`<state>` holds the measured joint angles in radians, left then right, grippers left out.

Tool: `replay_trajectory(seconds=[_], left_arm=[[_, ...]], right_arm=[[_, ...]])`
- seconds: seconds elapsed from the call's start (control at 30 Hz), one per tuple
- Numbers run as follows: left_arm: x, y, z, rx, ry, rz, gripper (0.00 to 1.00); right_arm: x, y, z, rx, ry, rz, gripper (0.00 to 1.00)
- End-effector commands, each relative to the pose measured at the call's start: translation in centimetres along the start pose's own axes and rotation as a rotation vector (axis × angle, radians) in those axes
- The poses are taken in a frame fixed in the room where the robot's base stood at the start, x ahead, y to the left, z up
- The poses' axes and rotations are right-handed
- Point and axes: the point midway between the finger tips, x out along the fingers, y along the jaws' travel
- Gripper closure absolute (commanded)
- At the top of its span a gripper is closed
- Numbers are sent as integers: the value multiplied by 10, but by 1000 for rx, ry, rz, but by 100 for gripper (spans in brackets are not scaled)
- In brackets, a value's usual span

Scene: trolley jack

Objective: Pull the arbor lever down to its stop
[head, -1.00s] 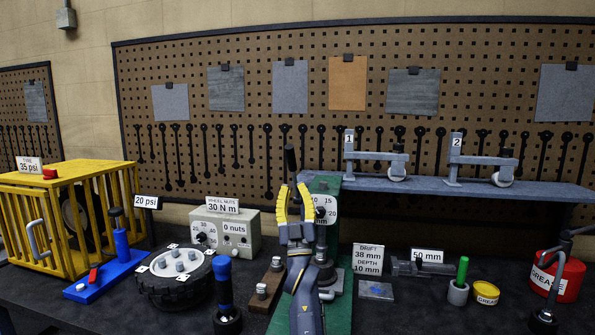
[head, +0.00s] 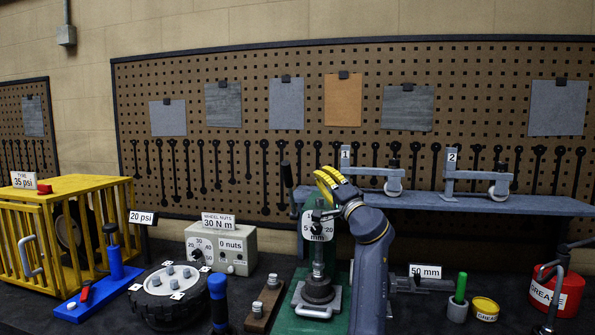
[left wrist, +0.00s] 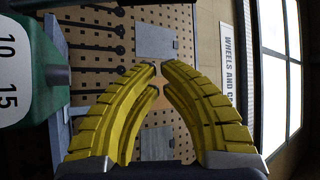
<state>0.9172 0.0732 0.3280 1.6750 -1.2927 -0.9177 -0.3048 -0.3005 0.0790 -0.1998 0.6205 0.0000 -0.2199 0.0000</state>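The green arbor press (head: 305,262) stands in the middle of the head view, with a white mm dial (head: 318,228) on its head. Its lever (head: 288,175), with a black grip, stands nearly upright at the press's left side. My left gripper (head: 322,178), with yellow ribbed fingers, is just above and right of the dial, apart from the lever grip. In the left wrist view its fingertips (left wrist: 158,72) come together with nothing between them. The press head (left wrist: 25,70) shows at the left there; I cannot make out the lever in that view. My right gripper is out of view.
A grey shelf (head: 440,203) with two numbered fixtures runs behind the press to the right. A wheel (head: 172,298), a torque box (head: 222,246) and a yellow cage (head: 60,225) stand left. A green-handled tool (head: 460,288) and a red grease can (head: 557,292) stand right.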

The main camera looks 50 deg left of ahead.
Motion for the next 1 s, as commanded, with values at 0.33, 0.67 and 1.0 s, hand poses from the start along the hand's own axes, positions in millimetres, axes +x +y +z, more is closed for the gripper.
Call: replay_trajectory(seconds=[0.33,0.67,1.0], left_arm=[[19,1,13,74,-51,6,100],[74,2,16,72,-49,7,100],[91,2,27,70,-48,8,100]], right_arm=[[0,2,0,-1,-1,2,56],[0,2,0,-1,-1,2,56],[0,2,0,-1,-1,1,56]])
